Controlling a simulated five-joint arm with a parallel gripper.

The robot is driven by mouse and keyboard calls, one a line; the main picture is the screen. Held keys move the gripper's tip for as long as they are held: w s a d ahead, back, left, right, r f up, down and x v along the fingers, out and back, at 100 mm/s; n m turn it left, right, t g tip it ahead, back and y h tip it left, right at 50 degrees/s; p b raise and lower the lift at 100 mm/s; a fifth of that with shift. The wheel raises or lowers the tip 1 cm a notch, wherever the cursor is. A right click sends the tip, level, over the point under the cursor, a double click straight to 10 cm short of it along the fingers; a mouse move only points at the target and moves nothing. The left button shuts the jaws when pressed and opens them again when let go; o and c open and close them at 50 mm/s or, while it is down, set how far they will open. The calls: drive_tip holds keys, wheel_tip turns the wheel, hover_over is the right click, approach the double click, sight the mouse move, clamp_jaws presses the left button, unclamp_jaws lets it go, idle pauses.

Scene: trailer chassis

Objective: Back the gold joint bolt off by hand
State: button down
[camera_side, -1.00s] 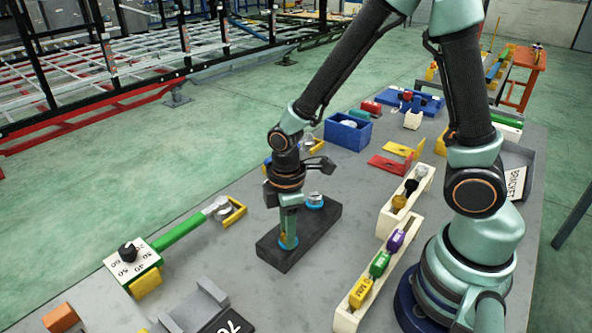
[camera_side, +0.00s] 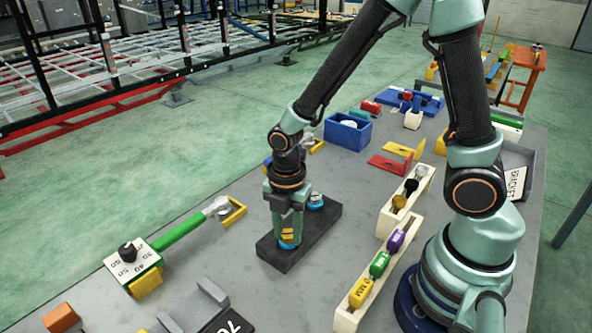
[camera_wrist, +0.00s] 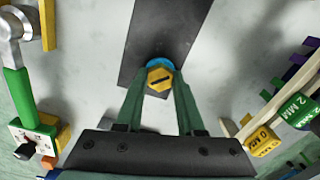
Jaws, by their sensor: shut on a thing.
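The gold joint bolt (camera_side: 288,234) has a hexagonal head with a dark slot, seen from above in the wrist view (camera_wrist: 159,78). It sits in a blue ring (camera_side: 288,245) at the near end of a black plate (camera_side: 269,249). My gripper (camera_side: 287,236) points straight down, its two green fingers on opposite sides of the bolt head and shut on it. A silver bolt in a second blue ring (camera_side: 316,203) stands at the plate's far end. The fingers partly hide the gold bolt in the side view.
A torque wrench with a green handle (camera_side: 178,233) and a numbered white dial lies left of the plate. A cream rack (camera_side: 343,317) with coloured labelled pieces stands to the right. A blue bin (camera_side: 348,131) is behind. Bare grey bench surrounds the plate.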

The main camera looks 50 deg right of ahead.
sight(288, 234)
drive_tip(key=shift+f+n, duration=0.1)
drive_tip(key=shift+n, duration=0.5)
drive_tip(key=c, duration=0.5)
unclamp_jaws()
wheel_tip(288, 234, up, 12)
drive_tip(key=shift+r, duration=0.1)
